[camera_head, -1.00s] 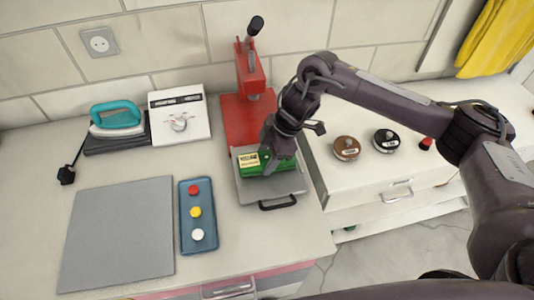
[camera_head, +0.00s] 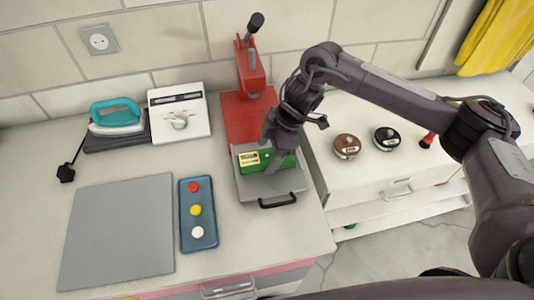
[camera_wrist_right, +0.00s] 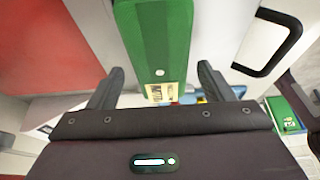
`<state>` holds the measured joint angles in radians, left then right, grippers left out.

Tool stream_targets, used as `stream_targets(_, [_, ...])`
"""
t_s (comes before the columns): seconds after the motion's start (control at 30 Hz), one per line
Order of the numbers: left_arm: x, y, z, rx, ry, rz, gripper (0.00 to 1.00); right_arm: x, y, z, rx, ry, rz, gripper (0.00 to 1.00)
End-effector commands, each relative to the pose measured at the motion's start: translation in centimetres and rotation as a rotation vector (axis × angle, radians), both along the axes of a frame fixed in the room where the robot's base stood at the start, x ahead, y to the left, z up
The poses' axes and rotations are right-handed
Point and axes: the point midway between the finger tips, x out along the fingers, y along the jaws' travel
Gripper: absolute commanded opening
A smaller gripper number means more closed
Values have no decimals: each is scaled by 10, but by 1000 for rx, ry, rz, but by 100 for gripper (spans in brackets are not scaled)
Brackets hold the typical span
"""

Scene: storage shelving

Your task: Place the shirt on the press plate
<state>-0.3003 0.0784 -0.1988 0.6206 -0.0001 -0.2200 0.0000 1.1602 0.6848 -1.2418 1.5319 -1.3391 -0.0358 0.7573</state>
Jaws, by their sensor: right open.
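A green, flat, block-like item with a pale yellow label (camera_head: 252,160) lies on the grey press plate (camera_head: 262,191) of the red press; no other shirt-like thing shows on the counter. Its right part is hidden by my right gripper (camera_head: 274,150), which is over it. In the right wrist view the green item (camera_wrist_right: 153,45) runs between the two finger sides, and my right gripper (camera_wrist_right: 162,85) is open with gaps on both sides. My left gripper is not in view.
The red press (camera_head: 245,105) stands behind the plate. A blue tray (camera_head: 198,240) with coloured knobs, a grey mat (camera_head: 118,235), a teal iron (camera_head: 116,115) and a white box (camera_head: 180,125) are to the left. Two round tins (camera_head: 346,147) stand right.

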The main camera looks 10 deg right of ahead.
Motion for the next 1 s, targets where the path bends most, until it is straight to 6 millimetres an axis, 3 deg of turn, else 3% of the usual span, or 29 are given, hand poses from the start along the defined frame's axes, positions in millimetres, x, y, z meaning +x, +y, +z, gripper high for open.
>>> stream_targets(0.2, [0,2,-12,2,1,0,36,1,-19,43,1,-6,-1,74])
stream_targets(0.4, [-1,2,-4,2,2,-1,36,1,-34,82,-1,-5,0,74])
stream_targets(0.6, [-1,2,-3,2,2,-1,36,0,-40,96,-1,-1,1,74])
stream_targets(1.0, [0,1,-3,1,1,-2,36,0,-41,98,0,0,1,74])
